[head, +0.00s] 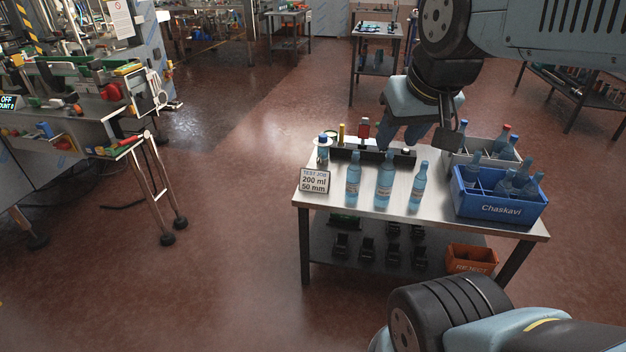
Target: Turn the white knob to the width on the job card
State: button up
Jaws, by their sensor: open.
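The job card (314,181) stands at the left front of the steel table (335,202). It reads "TEST JOB, 200 ml, 50 mm". I cannot pick out the white knob with certainty. White curved parts (155,84) show on the end of the machine (85,105) at the left, too small to tell if one is a knob. A display on that machine (7,101) reads "OFF" and what looks like a count of 0. My gripper (420,138) is open above the back of the table, well away from the machine, and partly hides what stands there.
Several blue bottles (385,182) stand along the table. A blue crate (500,207) marked "Chaskavi" and a grey crate (462,157) hold bottles at its right. An orange "REJECT" bin (471,259) sits on the lower shelf. Floor (225,215) between machine and table is clear.

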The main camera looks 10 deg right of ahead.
aim_at(57, 104)
jog(key=i, duration=0.85)
jog(key=u, duration=0.6)
jog(key=k, duration=1.3)
jog(key=u, duration=0.85)
jog(key=i, duration=0.8)
jog(key=u, duration=0.75)
jog(key=i, duration=1.1)
jog(key=u, duration=0.35)
jog(key=i, duration=1.1)
jog(key=u, duration=0.05)
